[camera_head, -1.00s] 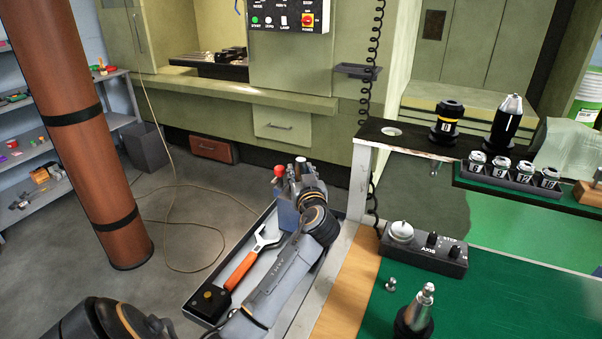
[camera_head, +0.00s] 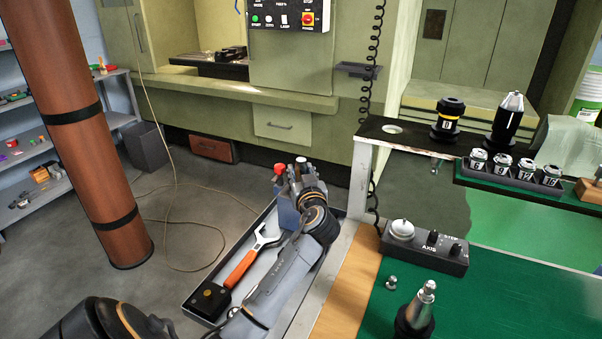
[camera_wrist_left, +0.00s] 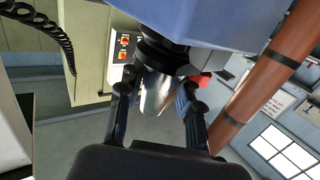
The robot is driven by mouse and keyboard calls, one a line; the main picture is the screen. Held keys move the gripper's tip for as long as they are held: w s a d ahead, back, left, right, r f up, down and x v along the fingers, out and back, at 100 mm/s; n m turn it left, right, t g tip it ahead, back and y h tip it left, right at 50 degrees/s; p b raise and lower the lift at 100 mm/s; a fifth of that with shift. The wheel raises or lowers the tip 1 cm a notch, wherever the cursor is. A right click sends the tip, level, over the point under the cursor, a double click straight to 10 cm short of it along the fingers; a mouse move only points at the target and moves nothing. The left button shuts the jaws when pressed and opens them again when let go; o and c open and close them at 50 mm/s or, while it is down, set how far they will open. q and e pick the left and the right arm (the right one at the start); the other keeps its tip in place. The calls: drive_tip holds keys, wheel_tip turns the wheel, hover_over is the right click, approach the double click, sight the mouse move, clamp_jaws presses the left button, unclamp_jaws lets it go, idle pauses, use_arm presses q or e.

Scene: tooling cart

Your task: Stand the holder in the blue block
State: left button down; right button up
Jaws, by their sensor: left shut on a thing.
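The blue block (camera_head: 287,213) stands in the grey tray at the cart's left end, partly hidden by my left arm. My left gripper (camera_head: 299,178) is at the top of the block. In the left wrist view, the fingers (camera_wrist_left: 157,88) are shut on a holder with a shiny metal taper (camera_wrist_left: 158,95) and a black flange (camera_wrist_left: 160,52). The blue block also fills the top of that view (camera_wrist_left: 225,18), close to the flange. I cannot tell whether the holder is seated in it or only beside it. My right gripper is not in view.
An orange-handled wrench (camera_head: 241,266) and a black box (camera_head: 208,300) lie in the tray (camera_head: 190,309). A red-topped item (camera_head: 280,170) is at the block. A control pendant (camera_head: 425,248) and a black holder (camera_head: 414,318) stand on the green mat. Other holders stand farther right.

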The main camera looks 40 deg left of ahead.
use_arm(q)
drive_tip(key=shift+r, duration=0.25)
drive_tip(key=c, duration=0.8)
unclamp_jaws()
drive_tip(key=shift+f, duration=0.45)
drive_tip(key=shift+r, duration=0.15)
wheel_tip(320, 180, up, 10)
drive_tip(key=shift+r, duration=0.15)
